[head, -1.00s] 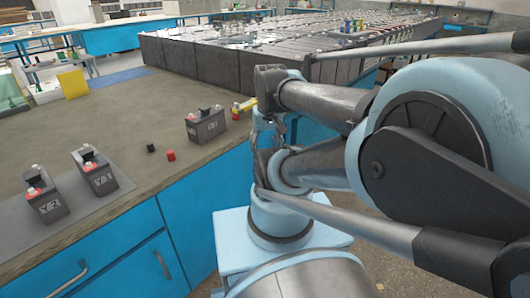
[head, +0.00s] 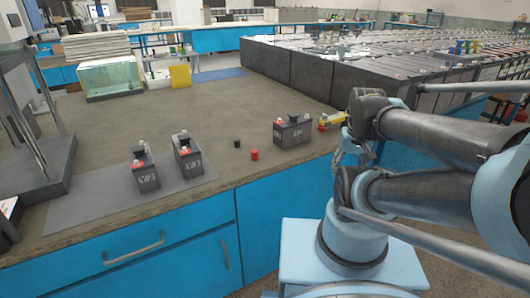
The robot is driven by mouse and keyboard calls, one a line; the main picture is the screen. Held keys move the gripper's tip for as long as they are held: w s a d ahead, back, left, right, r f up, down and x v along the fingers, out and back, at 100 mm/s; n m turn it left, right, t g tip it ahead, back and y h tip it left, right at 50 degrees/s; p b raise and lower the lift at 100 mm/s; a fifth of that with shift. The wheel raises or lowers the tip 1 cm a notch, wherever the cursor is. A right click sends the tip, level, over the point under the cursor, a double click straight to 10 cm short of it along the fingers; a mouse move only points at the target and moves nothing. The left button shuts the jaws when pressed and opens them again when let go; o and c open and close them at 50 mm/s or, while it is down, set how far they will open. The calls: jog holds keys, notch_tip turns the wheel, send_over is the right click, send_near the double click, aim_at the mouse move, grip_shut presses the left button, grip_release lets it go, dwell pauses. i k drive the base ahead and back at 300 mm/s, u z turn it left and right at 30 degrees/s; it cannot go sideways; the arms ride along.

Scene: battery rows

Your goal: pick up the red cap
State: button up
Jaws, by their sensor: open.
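The red cap (head: 254,155) is a small cylinder on the grey-brown worktop in the head view, near the front edge. It stands between the pair of batteries on the left and a single dark battery (head: 292,131) on the right. A small black cap (head: 237,143) lies just behind it to the left. My gripper (head: 343,150) shows only in part, as dark fingers below the folded arm, past the worktop's right edge. It is open, apart from the red cap and to its right. I see nothing in it.
Two dark batteries with red and white terminals, marked Y2 (head: 145,174) and Y1 (head: 188,158), stand on a grey mat (head: 95,208). A yellow and red item (head: 330,121) lies at the right corner. A glass tank (head: 112,78) and yellow panel (head: 180,76) stand behind. The worktop's middle is clear.

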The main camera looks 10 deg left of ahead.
aim_at(254, 153)
jog(key=u, duration=0.75)
jog(key=k, duration=1.5)
jog(key=z, duration=0.6)
jog(key=i, duration=1)
